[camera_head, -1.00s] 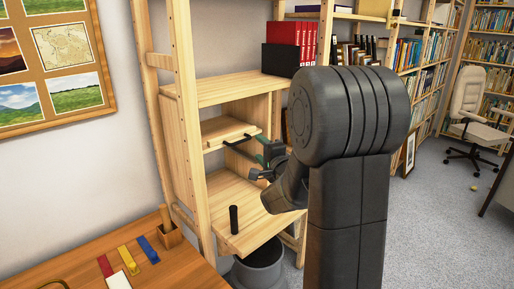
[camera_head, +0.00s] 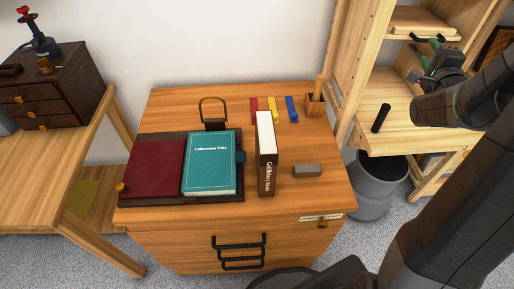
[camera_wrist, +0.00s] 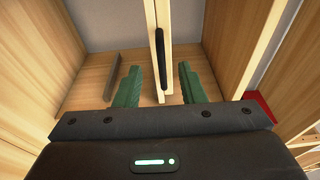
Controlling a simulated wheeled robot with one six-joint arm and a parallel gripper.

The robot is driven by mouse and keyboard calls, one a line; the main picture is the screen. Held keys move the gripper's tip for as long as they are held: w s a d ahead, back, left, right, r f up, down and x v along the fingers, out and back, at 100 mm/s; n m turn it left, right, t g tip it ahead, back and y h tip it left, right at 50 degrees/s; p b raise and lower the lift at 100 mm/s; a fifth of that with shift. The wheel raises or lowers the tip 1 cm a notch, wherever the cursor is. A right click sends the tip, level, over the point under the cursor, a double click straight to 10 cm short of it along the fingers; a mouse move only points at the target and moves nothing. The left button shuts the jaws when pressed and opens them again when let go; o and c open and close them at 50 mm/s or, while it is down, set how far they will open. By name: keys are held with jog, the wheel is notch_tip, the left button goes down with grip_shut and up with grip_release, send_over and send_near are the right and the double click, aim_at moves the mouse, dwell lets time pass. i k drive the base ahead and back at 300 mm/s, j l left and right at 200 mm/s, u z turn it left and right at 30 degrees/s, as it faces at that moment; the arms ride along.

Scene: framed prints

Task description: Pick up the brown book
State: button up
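The brown book (camera_head: 267,172) stands upright on the wooden desk, its spine lettering toward me and its pale page edges on top. It is just right of a teal book (camera_head: 210,163) lying flat. My gripper (camera_head: 424,58) is far to the right, at the wooden shelf unit, well away from the book. In the wrist view my gripper (camera_wrist: 160,72) has its green fingers apart, with a black handle (camera_wrist: 159,50) seen between them. I cannot tell whether they touch it. The brown book is not in the wrist view.
A dark red book (camera_head: 155,167) lies left of the teal one on a dark tray. A grey block (camera_head: 307,171) lies close right of the brown book. Red, yellow and blue pieces and a wooden pen cup (camera_head: 315,104) are behind. A bin (camera_head: 380,180) stands between desk and shelf.

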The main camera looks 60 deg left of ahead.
aim_at(266, 148)
jog(key=u, duration=2.7)
